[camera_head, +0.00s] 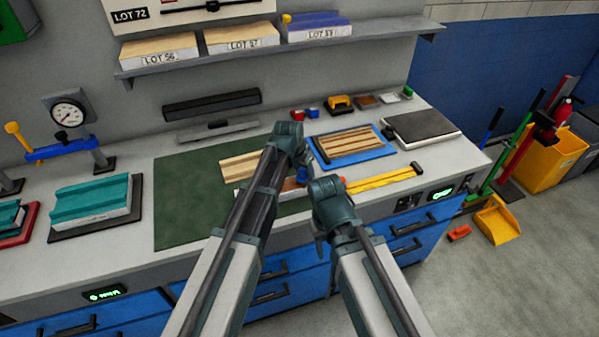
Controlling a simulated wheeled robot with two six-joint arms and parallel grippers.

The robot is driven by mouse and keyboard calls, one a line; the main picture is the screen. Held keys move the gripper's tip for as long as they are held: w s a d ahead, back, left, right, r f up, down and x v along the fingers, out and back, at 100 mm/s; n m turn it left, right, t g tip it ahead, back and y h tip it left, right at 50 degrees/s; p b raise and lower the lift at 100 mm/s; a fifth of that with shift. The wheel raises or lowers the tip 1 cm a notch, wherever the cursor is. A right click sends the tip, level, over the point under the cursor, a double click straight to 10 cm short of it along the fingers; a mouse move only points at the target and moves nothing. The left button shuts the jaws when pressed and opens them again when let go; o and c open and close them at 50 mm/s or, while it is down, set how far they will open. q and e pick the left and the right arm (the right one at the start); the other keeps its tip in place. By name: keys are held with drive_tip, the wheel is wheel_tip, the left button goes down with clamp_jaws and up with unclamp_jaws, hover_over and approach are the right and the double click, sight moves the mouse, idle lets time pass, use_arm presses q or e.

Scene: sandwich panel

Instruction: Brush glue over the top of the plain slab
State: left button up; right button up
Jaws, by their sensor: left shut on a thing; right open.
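A pale slab with a white edge (241,192) lies on the green mat (190,205), largely hidden behind my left arm. A brownish patch (290,184) shows on its top beside the arm; I cannot tell if it is glue. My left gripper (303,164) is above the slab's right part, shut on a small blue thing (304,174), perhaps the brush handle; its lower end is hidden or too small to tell. My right gripper (328,186) is open at the mat's right side, its fingers partly hidden. A striped wooden piece (236,165) lies behind the slab.
A blue tray with wooden strips (376,153), a dark flat block (424,128) and a yellow bar (385,180) lie to the right. A teal ribbed block (90,200) stands left. The mat's left part is clear. A shelf (190,68) with labelled lots hangs above.

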use_arm(q)
drive_tip(key=shift+r, duration=0.1)
wheel_tip(320, 180, up, 6)
drive_tip(key=p, duration=0.6)
idle(0.3)
wheel_tip(320, 180, up, 3)
drive_tip(key=p, duration=0.3)
idle(0.5)
